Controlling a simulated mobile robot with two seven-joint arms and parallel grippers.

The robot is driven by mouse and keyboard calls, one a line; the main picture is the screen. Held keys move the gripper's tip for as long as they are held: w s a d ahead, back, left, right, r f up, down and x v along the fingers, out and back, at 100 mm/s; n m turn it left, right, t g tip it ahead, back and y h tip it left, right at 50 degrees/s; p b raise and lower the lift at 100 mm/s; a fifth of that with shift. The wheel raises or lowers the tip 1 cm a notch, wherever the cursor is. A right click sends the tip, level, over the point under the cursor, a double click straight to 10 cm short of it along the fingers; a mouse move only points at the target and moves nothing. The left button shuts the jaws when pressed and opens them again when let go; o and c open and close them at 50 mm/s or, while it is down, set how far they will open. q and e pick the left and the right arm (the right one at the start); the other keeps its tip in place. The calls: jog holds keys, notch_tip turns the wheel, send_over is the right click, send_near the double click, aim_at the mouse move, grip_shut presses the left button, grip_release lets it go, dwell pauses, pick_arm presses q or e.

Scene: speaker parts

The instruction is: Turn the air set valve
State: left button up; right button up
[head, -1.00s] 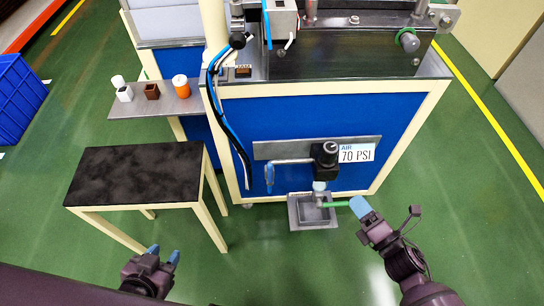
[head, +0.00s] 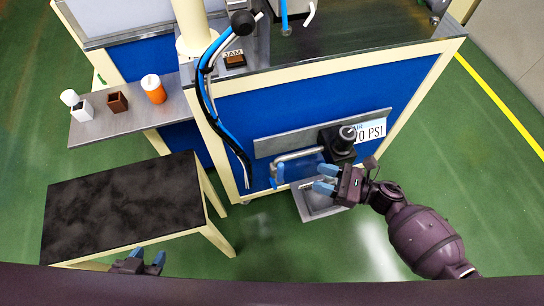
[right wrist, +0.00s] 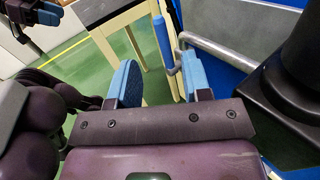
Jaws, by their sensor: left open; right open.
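The air unit is a black regulator (head: 338,145) with a round knob on top, fixed to a metal plate on the blue bench front. A grey pipe (head: 298,154) runs left from it to a blue handle (head: 277,176), which hangs down. My right gripper (head: 326,179) is open and empty, below the pipe and right of the handle, apart from it. In the right wrist view the blue handle (right wrist: 164,42) shows beyond and between the open fingers (right wrist: 160,72), with the regulator (right wrist: 295,70) at right. My left gripper (head: 148,256) is open and empty at lower left.
A black-topped table (head: 120,207) stands left of the bench. A side shelf (head: 130,128) holds white, brown and orange parts. A metal floor tray (head: 312,203) lies under the regulator, partly hidden by my right arm. Hoses (head: 212,85) hang at the bench's left corner.

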aim_at(280, 167)
jog(key=shift+n+g, duration=0.3)
jog(key=shift+n, duration=0.2)
jog(key=x, duration=1.1)
jog(key=shift+w+a+f, duration=0.15)
jog(key=shift+a+f, duration=0.05)
jog(key=shift+f, duration=0.1)
jog(key=shift+c, duration=0.2)
grip_shut()
